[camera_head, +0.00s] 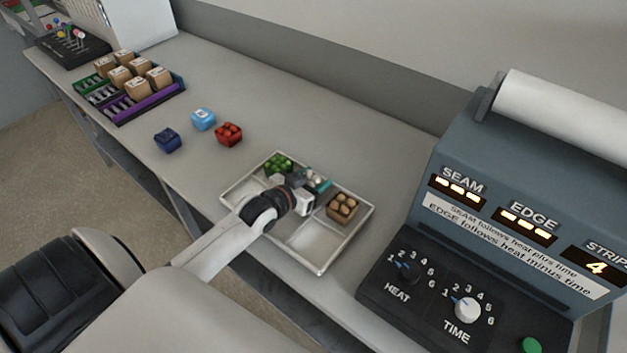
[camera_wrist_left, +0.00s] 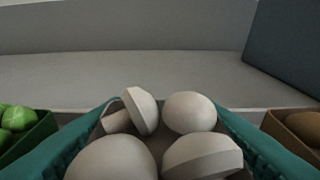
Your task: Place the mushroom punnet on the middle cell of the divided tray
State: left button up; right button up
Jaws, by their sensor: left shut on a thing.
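The mushroom punnet (camera_wrist_left: 190,113) fills the lower middle of the left wrist view, with several pale mushrooms between teal sides. In the head view it is mostly hidden by my left gripper (camera_head: 311,182), which is shut on it. The divided tray (camera_head: 318,270) lies on the bench under the gripper. The held punnet is at the middle of the tray's far row, between a green-filled punnet (camera_head: 279,164) and a brown punnet (camera_head: 342,207). I cannot tell whether its base touches the tray. My right gripper is not in view.
The near tray cells that show look empty. Dark blue (camera_head: 167,140), light blue (camera_head: 203,119) and red (camera_head: 229,133) items stand left of the tray. A crate (camera_head: 150,107) with several brown boxes is farther left. A sealing machine (camera_head: 520,200) stands close on the right.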

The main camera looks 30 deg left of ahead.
pick_arm(q)
jog(key=shift+f, duration=0.35)
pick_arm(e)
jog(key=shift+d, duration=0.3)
pick_arm(q)
jog(key=shift+f, duration=0.15)
jog(key=o, duration=1)
jog(key=shift+c, duration=0.2)
jog(key=shift+r, duration=0.3)
jog(key=b+v, duration=0.1)
jog(key=v, duration=0.9)
jog(key=shift+s, duration=0.45)
jog(key=shift+s+a+r, duration=0.1)
jog(key=shift+s+r, duration=0.1)
jog(key=shift+s, duration=0.3)
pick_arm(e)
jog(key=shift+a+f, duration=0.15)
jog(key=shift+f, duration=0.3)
